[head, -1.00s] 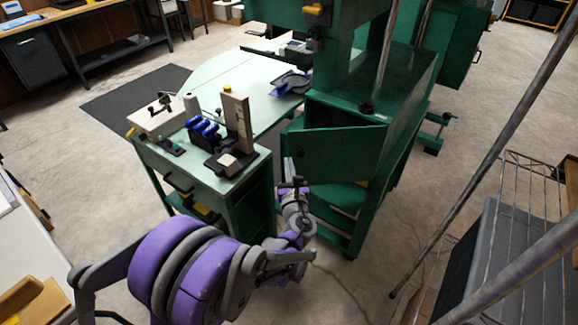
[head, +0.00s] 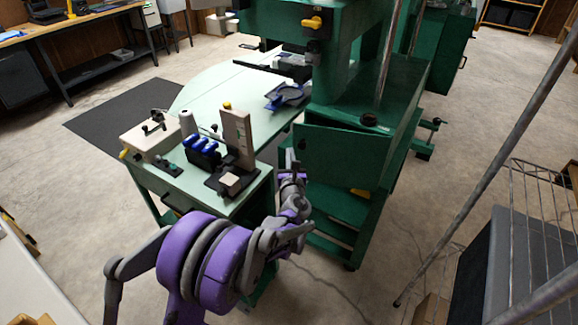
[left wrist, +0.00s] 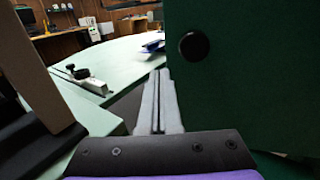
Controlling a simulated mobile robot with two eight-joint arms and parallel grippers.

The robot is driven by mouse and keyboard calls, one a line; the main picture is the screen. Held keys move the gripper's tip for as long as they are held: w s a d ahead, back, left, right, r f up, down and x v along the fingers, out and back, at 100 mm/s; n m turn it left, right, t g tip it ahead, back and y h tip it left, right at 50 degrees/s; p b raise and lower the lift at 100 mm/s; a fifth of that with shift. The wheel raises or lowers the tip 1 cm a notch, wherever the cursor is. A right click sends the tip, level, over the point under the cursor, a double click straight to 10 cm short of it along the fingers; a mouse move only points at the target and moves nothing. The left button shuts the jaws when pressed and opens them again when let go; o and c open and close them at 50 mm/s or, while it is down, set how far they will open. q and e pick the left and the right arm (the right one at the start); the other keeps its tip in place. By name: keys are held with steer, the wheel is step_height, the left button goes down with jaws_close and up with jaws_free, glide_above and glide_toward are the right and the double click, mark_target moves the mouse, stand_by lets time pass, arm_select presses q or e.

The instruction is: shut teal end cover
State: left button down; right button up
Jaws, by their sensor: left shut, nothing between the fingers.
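The teal end cover is a dark green hinged panel (head: 342,160) on the near end of the green machine cabinet. It stands slightly ajar, with a narrow gap along its top left and its hinge side to the right. My left gripper (head: 290,163) is at the cover's free left edge, shut and empty. In the left wrist view the cover (left wrist: 245,85) fills the right side, with a round black knob (left wrist: 194,46). The shut fingers (left wrist: 158,100) point forward just left of the cover; I cannot tell whether they touch it. My right gripper is out of view.
A pale green worktable (head: 240,100) with a box, blue-handled tools and an upright block (head: 237,135) stands close left of my left arm. A slanted pole (head: 480,165) and wire rack (head: 540,200) are at the right.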

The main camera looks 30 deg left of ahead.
arm_select(q)
steer(key=w+a, duration=0.2)
steer(key=w, duration=0.7)
steer(key=shift+w, duration=0.2)
